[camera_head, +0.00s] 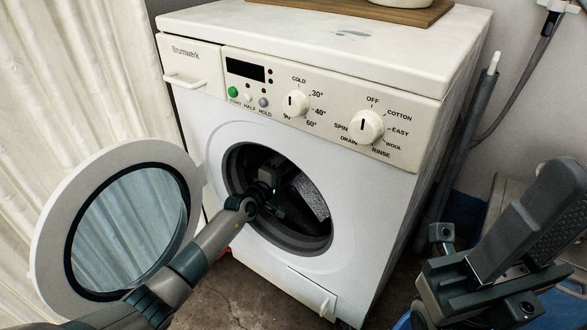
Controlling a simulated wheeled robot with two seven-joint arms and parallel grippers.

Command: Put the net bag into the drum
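The washing machine's drum (318,232) shows through the round front opening, and the round door (45,235) is swung open to the left. My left arm reaches through the opening, and my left gripper (280,200) is inside, dark and partly hidden by its own wrist. I cannot tell whether its fingers are open or shut. A grey speckled patch (312,197) shows beside it in the drum; I cannot tell whether this is the net bag or the drum wall. No net bag is clearly visible elsewhere. My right gripper (480,275) is at the lower right, outside the machine; its fingertips are unclear.
The white machine (370,205) has dials on its front panel and a wooden board (375,12) on top. A pale curtain (70,80) hangs at left. A grey hose (520,75) runs down the right wall. A blue item (555,308) shows below my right gripper. Bare floor lies in front.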

